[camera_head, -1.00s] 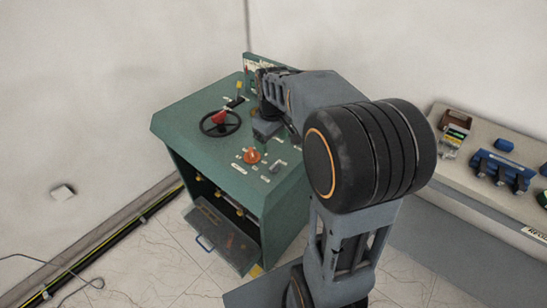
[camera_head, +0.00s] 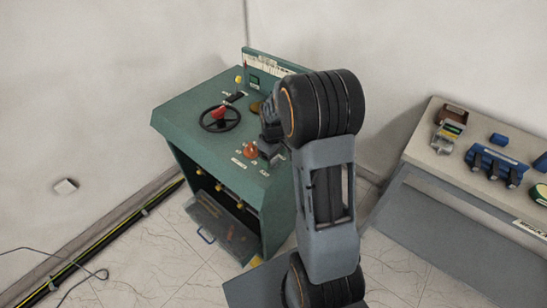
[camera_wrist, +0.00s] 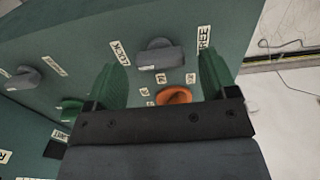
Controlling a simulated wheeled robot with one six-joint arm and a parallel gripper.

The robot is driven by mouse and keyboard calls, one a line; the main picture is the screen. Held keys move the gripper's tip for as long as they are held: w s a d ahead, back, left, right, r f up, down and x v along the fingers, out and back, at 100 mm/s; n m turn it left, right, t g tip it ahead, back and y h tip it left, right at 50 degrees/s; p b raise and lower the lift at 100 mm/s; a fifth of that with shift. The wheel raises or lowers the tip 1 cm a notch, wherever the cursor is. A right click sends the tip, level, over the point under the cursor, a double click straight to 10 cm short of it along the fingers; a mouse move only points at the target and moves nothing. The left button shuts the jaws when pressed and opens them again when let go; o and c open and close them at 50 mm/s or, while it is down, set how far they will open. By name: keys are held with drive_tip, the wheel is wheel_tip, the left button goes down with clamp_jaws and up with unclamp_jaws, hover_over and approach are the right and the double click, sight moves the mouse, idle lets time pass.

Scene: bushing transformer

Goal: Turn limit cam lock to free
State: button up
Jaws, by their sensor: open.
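In the wrist view a grey knob (camera_wrist: 160,57) sits on the green panel between a LOCK label (camera_wrist: 120,52) on its left and a FREE label (camera_wrist: 204,38) on its right. The knob's handle lies roughly crosswise in the picture. My gripper (camera_wrist: 163,78) is open, with green fingers to the left and right of the knob. I cannot tell the height above the knob. In the head view my gripper (camera_head: 269,148) is over the panel's front right part and hides the knob.
An orange knob (camera_wrist: 174,95) is close by; it also shows in the head view (camera_head: 250,151). Another grey knob (camera_wrist: 24,78) is at the left. The green console (camera_head: 180,122) carries a black handwheel (camera_head: 220,118). A side table (camera_head: 425,156) stands at the right.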

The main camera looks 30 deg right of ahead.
drive_tip(key=shift+f, duration=0.65)
drive_tip(key=c, duration=0.9)
drive_tip(key=shift+c, duration=0.2)
